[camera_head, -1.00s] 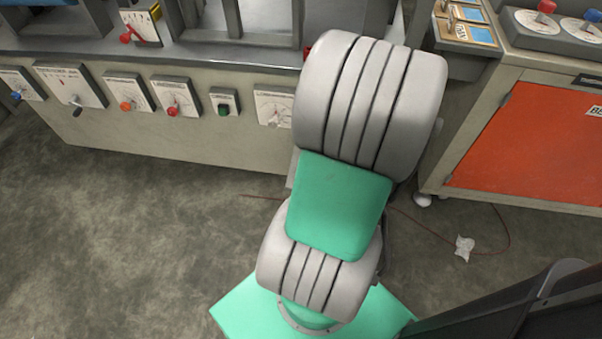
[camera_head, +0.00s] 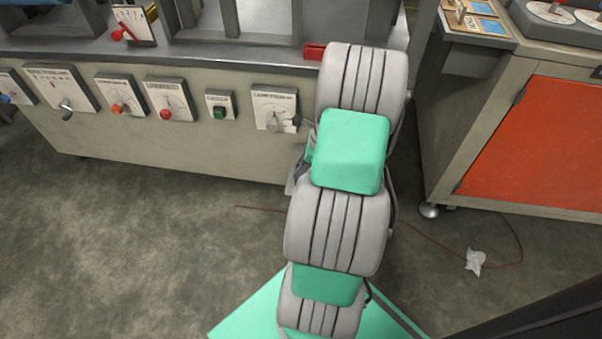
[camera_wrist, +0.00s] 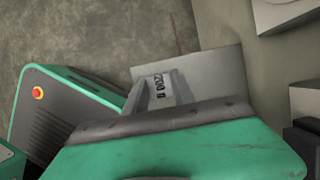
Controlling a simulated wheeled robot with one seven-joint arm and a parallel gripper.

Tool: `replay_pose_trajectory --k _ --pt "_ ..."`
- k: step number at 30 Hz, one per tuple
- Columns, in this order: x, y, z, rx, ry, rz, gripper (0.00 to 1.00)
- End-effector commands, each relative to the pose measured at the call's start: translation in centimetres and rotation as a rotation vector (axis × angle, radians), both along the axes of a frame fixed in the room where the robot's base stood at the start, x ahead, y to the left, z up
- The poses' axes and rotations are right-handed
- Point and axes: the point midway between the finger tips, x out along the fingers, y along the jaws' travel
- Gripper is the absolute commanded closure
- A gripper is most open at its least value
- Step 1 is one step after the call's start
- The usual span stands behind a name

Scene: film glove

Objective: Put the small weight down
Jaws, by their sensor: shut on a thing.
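My gripper (camera_wrist: 162,92) shows in the wrist view, its two grey fingers pointing down and away. It is shut on the small weight (camera_wrist: 165,88), a pale piece with dark "200" lettering between the fingers. Behind and around the weight is a flat light grey surface (camera_wrist: 215,72). I cannot tell whether the weight touches that surface. In the head view my arm hides the gripper and the weight.
A bench (camera_head: 150,137) with dials and knobs stands across the back left. A cabinet with an orange panel (camera_head: 535,140) stands at the right. Crumpled white paper (camera_head: 475,260) and a thin red cable (camera_head: 430,230) lie on the floor. The left floor is clear.

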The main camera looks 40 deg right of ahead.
Motion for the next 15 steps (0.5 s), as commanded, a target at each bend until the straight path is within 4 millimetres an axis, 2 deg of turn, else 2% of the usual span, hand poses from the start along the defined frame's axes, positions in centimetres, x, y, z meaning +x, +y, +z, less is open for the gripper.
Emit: replay_pose_trajectory --k 1,11,12,15 --pt "0.03 -0.04 -1.22 -0.001 -0.001 0.0 1.0" --pt "0.0 -0.01 -1.13 -0.001 -0.001 0.001 1.0" --pt "-0.02 0.0 -1.24 0.0 0.0 0.0 0.69" --pt "-0.02 0.0 -1.22 0.0 0.0 0.001 0.6"
